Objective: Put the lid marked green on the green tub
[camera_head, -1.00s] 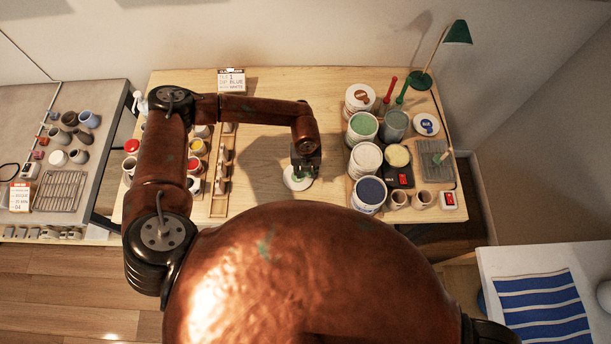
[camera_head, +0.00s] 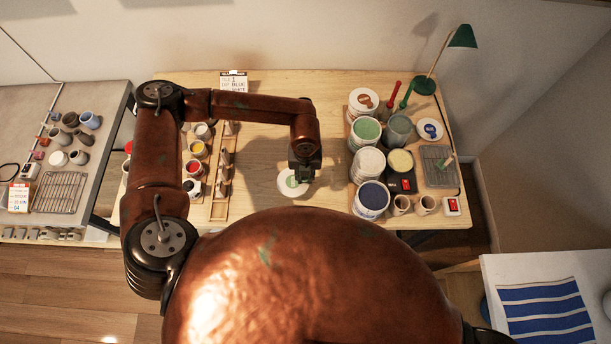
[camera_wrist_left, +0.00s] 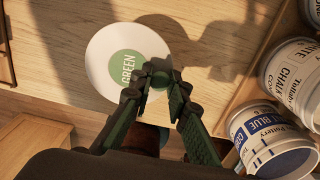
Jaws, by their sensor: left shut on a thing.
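The white lid with a round green label reading GREEN (camera_wrist_left: 108,55) is at the fingertips of my left gripper (camera_wrist_left: 160,78) in the left wrist view. In the head view the lid (camera_head: 289,185) shows just left of my left gripper (camera_head: 304,174), over the bare table. I cannot tell whether it is clear of the wood. The green tub (camera_head: 366,131), open with green inside, stands among the tubs to the right of the gripper. My right gripper is not in view.
Beside the green tub are a white tub (camera_head: 368,163), a blue tub (camera_head: 372,198), which also shows in the left wrist view (camera_wrist_left: 245,130), and a grey tub (camera_head: 398,129). A wooden rack (camera_head: 220,185) and small paint pots are to the left. Bare table lies between.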

